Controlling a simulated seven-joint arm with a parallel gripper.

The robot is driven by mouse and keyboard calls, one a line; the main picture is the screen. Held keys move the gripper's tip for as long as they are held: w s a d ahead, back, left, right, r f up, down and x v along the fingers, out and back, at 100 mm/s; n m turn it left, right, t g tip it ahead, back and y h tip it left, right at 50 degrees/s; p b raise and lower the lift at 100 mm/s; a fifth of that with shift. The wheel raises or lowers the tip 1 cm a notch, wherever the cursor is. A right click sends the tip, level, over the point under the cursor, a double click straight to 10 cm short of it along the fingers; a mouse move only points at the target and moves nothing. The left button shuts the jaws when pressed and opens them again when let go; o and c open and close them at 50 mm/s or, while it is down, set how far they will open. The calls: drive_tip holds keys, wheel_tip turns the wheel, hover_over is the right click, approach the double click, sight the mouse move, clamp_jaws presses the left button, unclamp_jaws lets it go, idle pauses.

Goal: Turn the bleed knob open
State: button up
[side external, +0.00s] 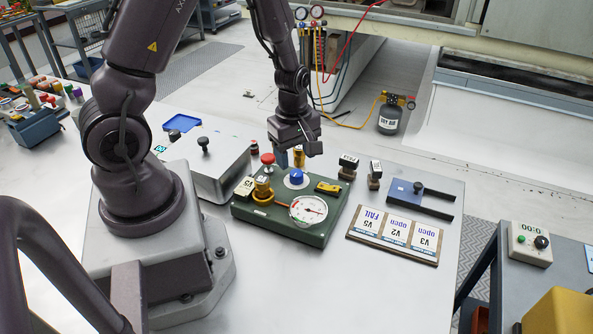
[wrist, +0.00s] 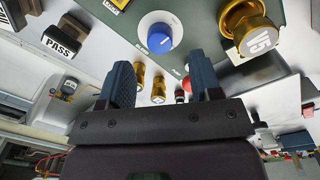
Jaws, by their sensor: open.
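A blue knob (side external: 296,177) on a round white plate sits on top of a green box (side external: 318,236). My gripper (side external: 291,159) is open and empty, close to the knob at the box's far edge. In the wrist view my gripper (wrist: 162,68) shows two separated blue-grey fingers. The exact gap to the knob cannot be told.
Also on the box are a red mushroom button (side external: 267,159), a brass valve (side external: 263,190), a dial gauge (side external: 308,210) and a yellow tag (side external: 328,187). Stamps (side external: 348,166) and a label board (side external: 395,235) stand to the right. A grey case (side external: 205,165) stands left.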

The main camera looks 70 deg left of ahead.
sight(296, 173)
drive_tip(key=shift+w+f, duration=0.1)
drive_tip(key=shift+f, duration=2.45)
drive_tip(key=c, duration=0.9)
drive_tip(key=shift+c, duration=0.2)
